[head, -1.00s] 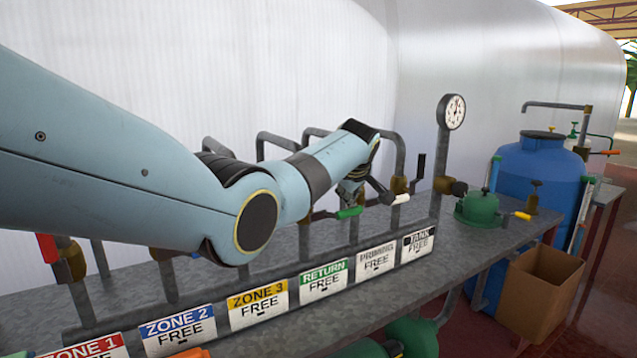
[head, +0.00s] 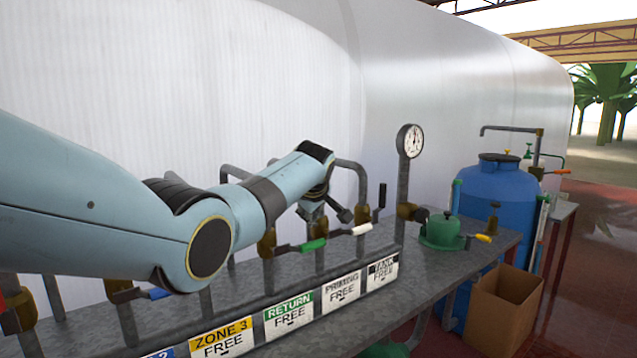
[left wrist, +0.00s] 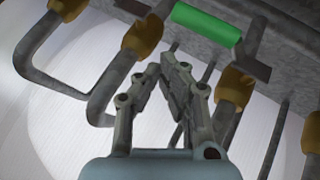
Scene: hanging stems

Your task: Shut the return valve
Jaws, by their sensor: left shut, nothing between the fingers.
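The return valve's green-handled lever (head: 313,245) lies level, pointing right from its brass body (head: 267,243), above the green RETURN tag (head: 288,315) that reads FREE. My left gripper (head: 327,212) is above and beyond this lever and apart from it. In the left wrist view the green handle (left wrist: 207,24) lies crosswise beyond my left gripper's fingertips (left wrist: 174,66), with a gap between. The fingers are shut and hold nothing. My right gripper is not in view.
The white-handled priming lever (head: 361,230) is close on the right, level. The black tank lever (head: 382,195) stands upright. A blue handle (head: 159,293) shows below my arm. A gauge (head: 410,141), green pump (head: 441,232), blue barrel (head: 498,205) and cardboard box (head: 503,308) are to the right.

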